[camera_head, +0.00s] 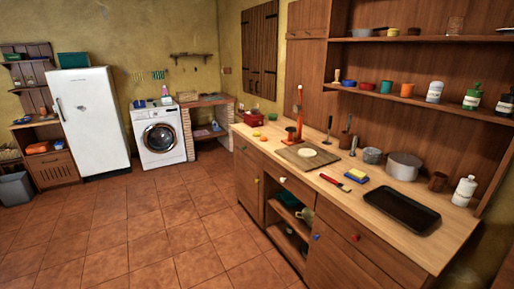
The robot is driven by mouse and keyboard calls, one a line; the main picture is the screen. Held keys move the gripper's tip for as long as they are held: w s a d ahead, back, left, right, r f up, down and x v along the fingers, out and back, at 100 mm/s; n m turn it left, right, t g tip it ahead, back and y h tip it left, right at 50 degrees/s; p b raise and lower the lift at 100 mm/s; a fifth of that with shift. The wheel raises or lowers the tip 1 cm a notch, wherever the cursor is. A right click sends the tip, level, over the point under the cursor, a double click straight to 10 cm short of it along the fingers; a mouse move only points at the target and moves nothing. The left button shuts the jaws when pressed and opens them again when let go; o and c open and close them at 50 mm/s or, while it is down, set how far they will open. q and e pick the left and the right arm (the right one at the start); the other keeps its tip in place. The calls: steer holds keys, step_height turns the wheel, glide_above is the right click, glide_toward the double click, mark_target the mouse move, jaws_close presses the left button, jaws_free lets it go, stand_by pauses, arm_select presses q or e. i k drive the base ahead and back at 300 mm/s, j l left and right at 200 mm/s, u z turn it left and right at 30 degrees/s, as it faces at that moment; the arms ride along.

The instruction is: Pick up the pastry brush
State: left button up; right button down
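A small item with a red handle and a dark end, which looks like the pastry brush (333,181), lies flat on the wooden counter (399,222). Neither of my grippers shows in the head view.
Shelves hang above the counter. The tiled floor (160,234) in front is clear.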

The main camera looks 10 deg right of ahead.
mark_target(339, 185)
steer(key=z, duration=0.95)
steer(key=u, duration=0.75)
steer(key=i+j+u, duration=0.15)
steer(key=i+u, duration=0.5)
steer(key=i, duration=3.25)
steer(key=i+z, duration=0.15)
steer(key=z, duration=0.3)
steer(key=i+j+z, duration=0.1)
steer(key=z, duration=0.35)
steer(key=i+j+z, duration=0.15)
steer(key=z, duration=3.65)
